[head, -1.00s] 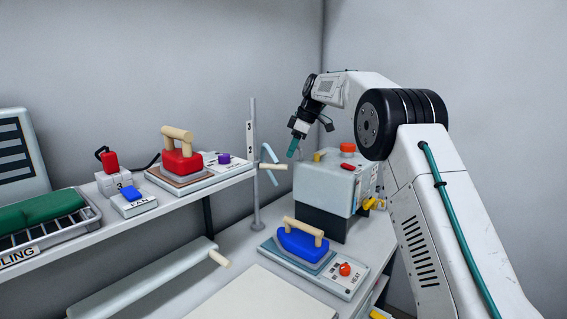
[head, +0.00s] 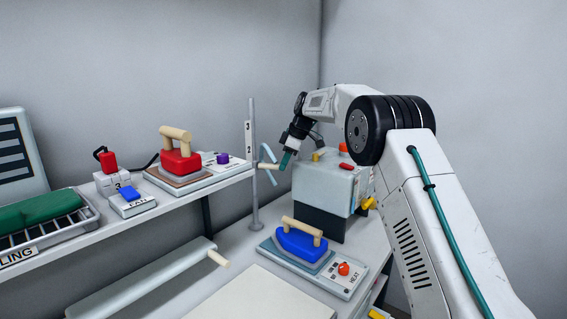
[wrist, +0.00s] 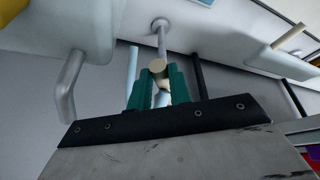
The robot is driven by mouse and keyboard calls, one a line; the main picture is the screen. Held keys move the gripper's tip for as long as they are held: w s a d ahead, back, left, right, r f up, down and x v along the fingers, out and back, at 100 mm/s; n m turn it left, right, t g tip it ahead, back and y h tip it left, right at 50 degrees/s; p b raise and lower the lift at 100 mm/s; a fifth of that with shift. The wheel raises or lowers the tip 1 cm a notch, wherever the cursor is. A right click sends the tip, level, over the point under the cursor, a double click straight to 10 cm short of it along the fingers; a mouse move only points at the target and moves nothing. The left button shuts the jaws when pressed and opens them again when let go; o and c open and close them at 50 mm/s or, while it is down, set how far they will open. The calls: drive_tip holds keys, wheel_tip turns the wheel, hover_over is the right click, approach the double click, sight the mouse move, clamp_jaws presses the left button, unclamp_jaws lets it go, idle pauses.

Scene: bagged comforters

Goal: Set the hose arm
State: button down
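The hose arm is a pale wooden handle (head: 268,166) with a light blue hose piece (head: 268,152), mounted on a thin grey upright post (head: 254,200) with number marks. The handle sticks out to the right of the post.
A grey box machine (head: 322,185) with orange and yellow parts stands right of the post, close under my arm. A blue iron (head: 302,242) sits in front. A red iron (head: 180,162) sits on the raised shelf at left.

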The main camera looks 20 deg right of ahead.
drive_tip(key=shift+s+f, duration=0.1)
drive_tip(key=shift+f, duration=0.95)
drive_tip(key=c, duration=1.3)
unclamp_jaws()
drive_tip(key=shift+a, duration=0.1)
drive_tip(key=shift+r, duration=0.1)
drive_tip(key=shift+d+r, duration=0.2)
drive_tip(key=shift+r, duration=0.05)
drive_tip(key=v, duration=0.7)
drive_tip(key=shift+r, duration=0.1)
